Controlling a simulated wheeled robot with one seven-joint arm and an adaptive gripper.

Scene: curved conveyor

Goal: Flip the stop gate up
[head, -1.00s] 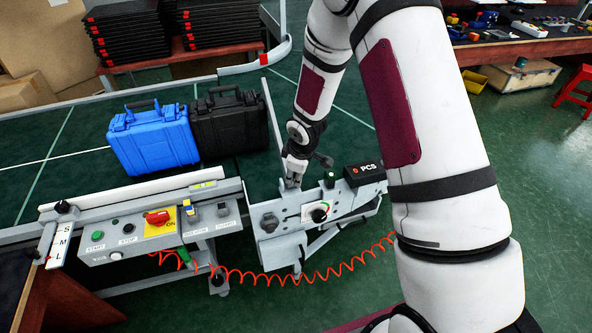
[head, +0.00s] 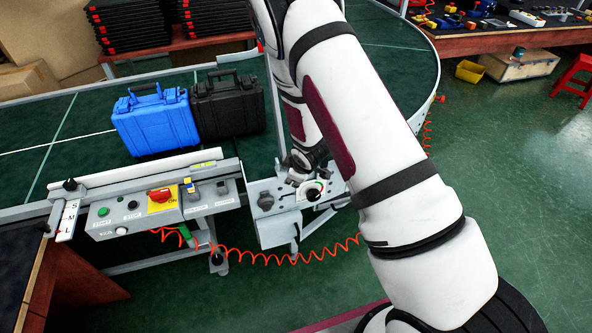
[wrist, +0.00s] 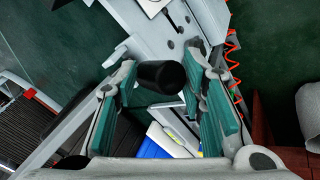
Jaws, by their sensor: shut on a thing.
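A black, rounded handle (wrist: 162,77) shows between the teal finger pads in the wrist view. My gripper (wrist: 162,88) is shut on this handle, beside a grey metal bracket (wrist: 152,45). In the head view my gripper (head: 301,176) is low over the grey end panel (head: 266,226) of the conveyor, near its white dial (head: 314,191). The handle is hidden there by my gripper and arm. A narrow grey bar (head: 272,105) stands beside the black case. I cannot tell for sure whether it is the stop gate.
A blue case (head: 157,122) and a black case (head: 228,106) stand on the green conveyor (head: 90,135), left of my gripper. A button panel (head: 130,211) with a red switch is in front. A coiled orange hose (head: 262,259) hangs below.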

